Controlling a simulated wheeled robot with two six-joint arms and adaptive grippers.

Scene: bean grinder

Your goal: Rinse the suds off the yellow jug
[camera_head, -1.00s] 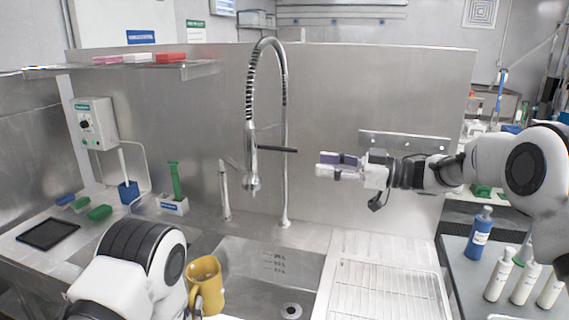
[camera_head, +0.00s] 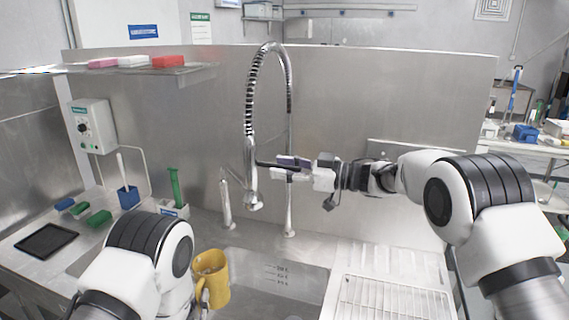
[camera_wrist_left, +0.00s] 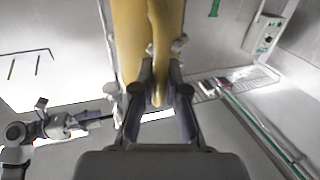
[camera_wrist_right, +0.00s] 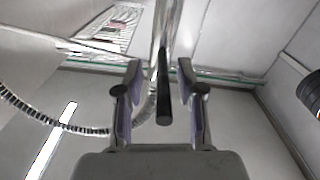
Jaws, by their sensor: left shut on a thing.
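The yellow jug (camera_head: 211,278) is over the left part of the sink in the head view, and its side and handle fill the top middle of the left wrist view (camera_wrist_left: 160,45). My left gripper (camera_wrist_left: 160,85) is shut on the jug's handle. No suds can be made out on the visible side. My right gripper (camera_head: 282,167) is at the tap's black lever (camera_head: 266,164). In the right wrist view the lever (camera_wrist_right: 163,95) lies between the open fingers (camera_wrist_right: 157,85), with gaps on both sides. The tap's spray head (camera_head: 252,198) hangs over the sink's back.
The sink basin (camera_head: 275,272) is below, with a ribbed drainboard (camera_head: 385,300) to its right. A small upright spout (camera_head: 225,200) stands left of the tap. A shelf (camera_head: 130,70) with coloured blocks is at upper left.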

